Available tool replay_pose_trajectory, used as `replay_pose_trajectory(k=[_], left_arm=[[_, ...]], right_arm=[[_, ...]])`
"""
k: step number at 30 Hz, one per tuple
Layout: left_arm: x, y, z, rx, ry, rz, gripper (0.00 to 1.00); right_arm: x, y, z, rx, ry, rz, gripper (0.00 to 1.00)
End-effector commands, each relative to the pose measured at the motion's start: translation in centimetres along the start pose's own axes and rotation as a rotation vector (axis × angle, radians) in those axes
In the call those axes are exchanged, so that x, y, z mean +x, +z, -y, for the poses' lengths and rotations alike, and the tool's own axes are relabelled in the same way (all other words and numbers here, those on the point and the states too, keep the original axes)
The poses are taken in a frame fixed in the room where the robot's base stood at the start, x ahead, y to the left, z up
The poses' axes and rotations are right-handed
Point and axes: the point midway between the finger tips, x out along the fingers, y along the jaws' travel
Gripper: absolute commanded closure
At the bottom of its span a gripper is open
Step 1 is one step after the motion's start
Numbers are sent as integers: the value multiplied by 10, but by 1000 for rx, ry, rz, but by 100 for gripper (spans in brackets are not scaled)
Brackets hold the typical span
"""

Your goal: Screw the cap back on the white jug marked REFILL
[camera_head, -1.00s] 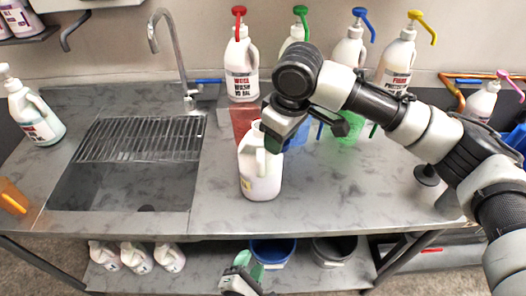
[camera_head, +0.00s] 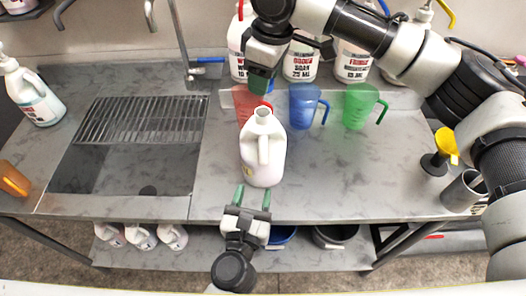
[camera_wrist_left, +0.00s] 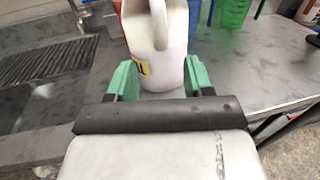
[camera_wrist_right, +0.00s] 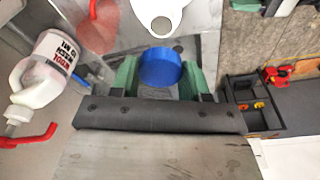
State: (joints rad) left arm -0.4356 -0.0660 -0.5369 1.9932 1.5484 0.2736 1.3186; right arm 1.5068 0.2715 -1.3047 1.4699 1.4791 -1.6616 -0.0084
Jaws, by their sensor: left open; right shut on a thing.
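The white jug (camera_head: 262,160) stands upright on the grey counter with its neck open and uncapped. In the left wrist view the jug (camera_wrist_left: 160,60) shows a handle and part of a yellow label; the full marking is not readable. My left gripper (camera_head: 253,197) is open, low at the jug's near side, with its green fingers spread to either side of the lower jug. My right gripper (camera_head: 260,82) is shut on a blue cap (camera_wrist_right: 160,68), behind and above the jug's neck.
Red (camera_head: 243,102), blue (camera_head: 304,105) and green (camera_head: 358,106) measuring jugs stand behind the white jug. Pump bottles line the wall. A sink with a rack (camera_head: 135,125) is at left.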

Motion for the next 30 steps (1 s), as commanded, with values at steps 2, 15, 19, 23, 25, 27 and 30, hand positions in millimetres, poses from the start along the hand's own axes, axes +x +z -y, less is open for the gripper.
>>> replay_pose_trajectory(k=[2, 15, 19, 23, 25, 27, 30], left_arm=[[16, 2, 0, -4, 1, 5, 49], [90, 1, 0, 1, -1, 1, 49], [99, 0, 0, 1, -1, 0, 49], [102, 1, 0, 0, 0, 0, 49], [102, 1, 0, 0, 0, 0, 49], [102, 1, 0, 0, 0, 0, 49], [102, 1, 0, 0, 0, 0, 50]], right_arm=[[0, 0, 0, 0, 0, 0, 76], [0, 0, 0, 1, 0, 0, 76], [0, 0, 0, 1, 0, 0, 76], [0, 0, 0, 1, 0, 0, 76], [0, 0, 0, 1, 0, 0, 76], [0, 0, 0, 1, 0, 0, 76], [0, 0, 0, 1, 0, 0, 76]])
